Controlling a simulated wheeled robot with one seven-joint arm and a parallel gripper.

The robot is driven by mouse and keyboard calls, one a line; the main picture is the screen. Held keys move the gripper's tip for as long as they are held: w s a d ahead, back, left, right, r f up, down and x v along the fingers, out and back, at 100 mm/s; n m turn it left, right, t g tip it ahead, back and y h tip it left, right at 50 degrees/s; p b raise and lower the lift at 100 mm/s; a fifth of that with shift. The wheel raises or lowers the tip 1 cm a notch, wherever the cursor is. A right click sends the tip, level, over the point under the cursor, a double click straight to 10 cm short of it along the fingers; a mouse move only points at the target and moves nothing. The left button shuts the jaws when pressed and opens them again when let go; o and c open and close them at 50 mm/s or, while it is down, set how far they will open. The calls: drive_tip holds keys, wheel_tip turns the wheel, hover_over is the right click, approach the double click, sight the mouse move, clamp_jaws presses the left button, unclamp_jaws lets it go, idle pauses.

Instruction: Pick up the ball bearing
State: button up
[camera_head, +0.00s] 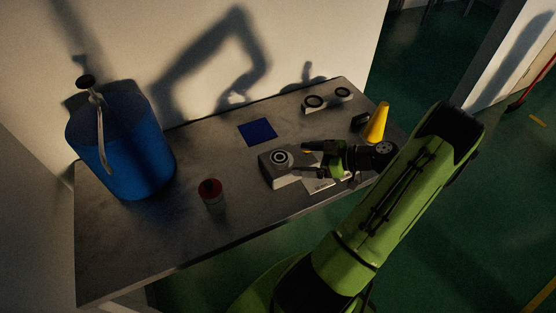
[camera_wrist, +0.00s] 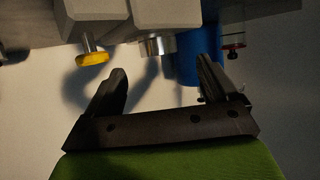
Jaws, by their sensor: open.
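The ball bearing (camera_head: 282,157), a round metal ring with a dark centre, sits on a grey block (camera_head: 283,177) near the middle of the bench. In the wrist view the bearing (camera_wrist: 158,45) shows from the side as a short shiny cylinder against the block (camera_wrist: 160,14). My gripper (camera_head: 299,158) is open and comes in from the right of the bearing, low over the block. In the wrist view my gripper (camera_wrist: 162,70) has its fingers spread, with the bearing just beyond the gap between their tips. No contact is visible.
A yellow knob (camera_wrist: 92,56) is close to the bearing. A red-topped jar (camera_head: 210,190), a blue bin (camera_head: 130,150) and a flat blue square (camera_head: 258,131) lie leftward. A yellow cone (camera_head: 378,122) and a two-ring holder (camera_head: 328,101) stand behind. The bench's front left is clear.

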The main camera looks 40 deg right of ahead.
sight(282, 157)
drive_tip(key=x, duration=0.6)
drive_tip(key=shift+w+a, duration=0.1)
drive_tip(key=shift+w, duration=0.4)
drive_tip(key=shift+s+r, duration=0.1)
drive_tip(key=c, duration=1.3)
